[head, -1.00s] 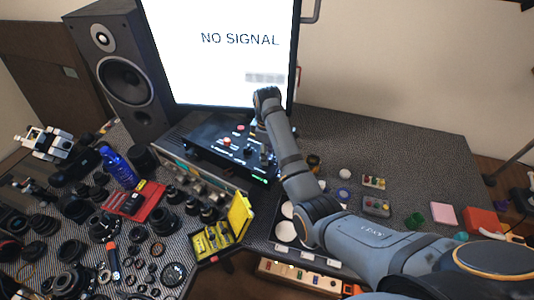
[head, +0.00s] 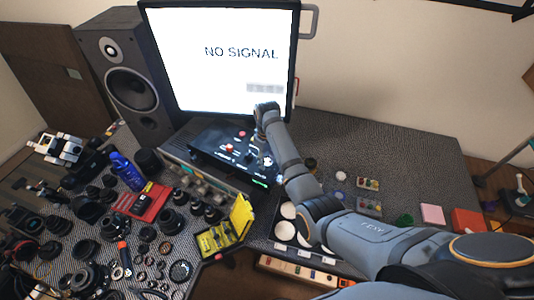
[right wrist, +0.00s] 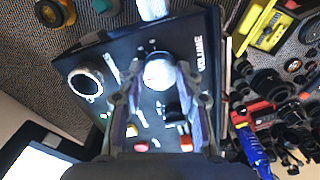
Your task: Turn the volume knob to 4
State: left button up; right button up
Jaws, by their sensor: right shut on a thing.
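The black control panel (head: 214,137) lies in front of the monitor in the head view. In the right wrist view, the panel (right wrist: 118,58) fills the middle and bears the printed word VOLUME. A round white volume knob (right wrist: 158,72) stands beside that word. My right gripper (right wrist: 158,78) is shut on the knob, one finger on each side. In the head view, my right gripper (head: 258,152) comes down over the panel's right part and hides much of the knob. I cannot read the knob's setting. My left gripper is not in view.
A monitor (head: 220,60) reading NO SIGNAL stands behind the panel, with a speaker (head: 128,85) to its left. Lens parts, a red tray (head: 143,200) and a yellow case (head: 225,235) crowd the left and front. The table's back right is fairly clear.

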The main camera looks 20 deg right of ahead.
jog(key=m+p, duration=0.2)
jog(key=m, duration=0.1)
jog(key=shift+r, duration=0.15)
jog(key=shift+m+p, duration=0.8)
jog(key=shift+m, duration=0.5)
jog(key=shift+f, duration=0.2)
jog(key=o, duration=1.2)
jog(key=shift+c, duration=0.2)
